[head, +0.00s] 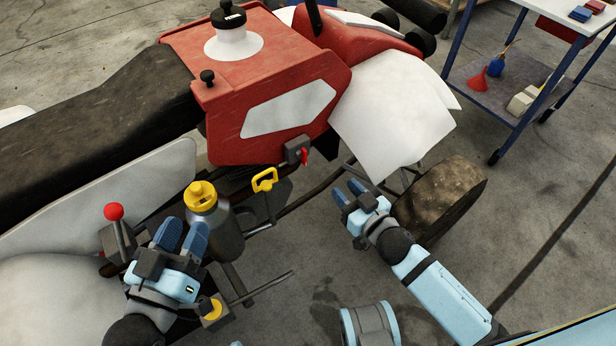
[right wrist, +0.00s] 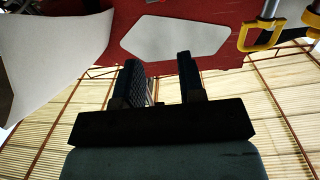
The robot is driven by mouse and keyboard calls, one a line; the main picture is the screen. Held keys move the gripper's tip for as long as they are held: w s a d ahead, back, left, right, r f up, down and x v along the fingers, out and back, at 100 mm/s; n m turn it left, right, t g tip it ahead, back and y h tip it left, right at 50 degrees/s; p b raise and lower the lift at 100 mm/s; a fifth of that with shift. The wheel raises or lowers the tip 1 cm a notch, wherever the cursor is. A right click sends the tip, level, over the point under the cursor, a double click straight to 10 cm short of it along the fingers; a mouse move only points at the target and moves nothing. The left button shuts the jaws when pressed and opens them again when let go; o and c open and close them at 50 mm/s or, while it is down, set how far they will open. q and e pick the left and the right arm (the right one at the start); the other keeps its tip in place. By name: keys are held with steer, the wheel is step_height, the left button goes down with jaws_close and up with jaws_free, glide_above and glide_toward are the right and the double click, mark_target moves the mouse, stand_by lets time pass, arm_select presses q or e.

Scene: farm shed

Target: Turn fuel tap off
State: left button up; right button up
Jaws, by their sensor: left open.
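The fuel tap (head: 293,150) is a small dark grey block with a red lever (head: 305,157), low on the side of the red tank body (head: 230,125). The lever points mostly downward in the head view. My right gripper (head: 348,191) is below and to the right of the tap, apart from it. Its two fingers show apart with nothing between them in the right wrist view (right wrist: 161,82). My left gripper (head: 182,236) is open and empty, left of the tap, beside the grey bottle with the yellow cap (head: 202,196).
A yellow loop handle (head: 264,180) stands between the grippers; it also shows in the right wrist view (right wrist: 262,38). A red-knobbed lever (head: 114,212) is at left. A white fender panel (head: 395,105) and a wheel (head: 440,200) are near my right gripper. A blue-framed cart (head: 515,100) stands behind right.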

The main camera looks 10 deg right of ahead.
mark_target(306, 155)
arm_select(q)
steer(key=shift+g+h, duration=0.4)
steer(key=shift+g, duration=0.1)
steer(key=f+b, duration=0.1)
steer(key=b, duration=0.1)
steer(key=f+b, duration=0.2)
steer(key=d+f+b, duration=0.1)
steer(key=b, duration=0.1)
steer(key=shift+s+f, duration=0.25)
steer(key=shift+f, duration=0.15)
arm_select(e)
steer(key=shift+n+y, duration=0.3)
steer(key=shift+y, duration=0.2)
steer(key=x, duration=0.5)
steer(key=f+x, duration=0.1)
steer(key=x, duration=0.4)
steer(key=f+x, duration=0.1)
steer(key=x, duration=0.4)
steer(key=shift+w+f, duration=0.25)
steer(key=shift+w, duration=0.15)
jaws_close()
